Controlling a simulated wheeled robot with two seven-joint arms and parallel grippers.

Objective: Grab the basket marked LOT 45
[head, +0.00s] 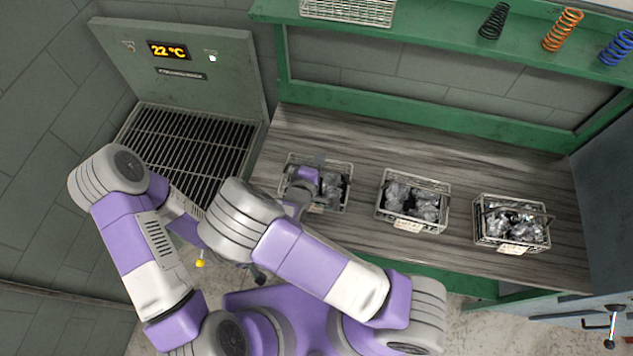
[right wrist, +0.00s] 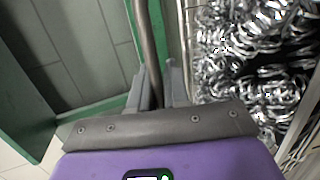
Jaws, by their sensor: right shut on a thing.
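Three wire baskets of shiny metal pieces stand in a row on the bench: the left basket (head: 347,183), the middle basket (head: 447,205) and the right basket (head: 547,232). Labels hang on the fronts of the middle and right ones, too small to read; no label shows on the left one, so I cannot tell which is LOT 45. My right gripper (head: 318,162) is over the left basket. In the right wrist view its fingers (right wrist: 160,88) are shut on a dark bar, the basket handle (right wrist: 150,35). My left gripper is mostly hidden behind my arms.
A dark slatted grate (head: 185,150) lies left of the wooden bench (head: 400,150), below a panel (head: 180,60) reading 22 °C. A green shelf (head: 440,45) with coloured springs runs above the back. Bare bench lies between the baskets.

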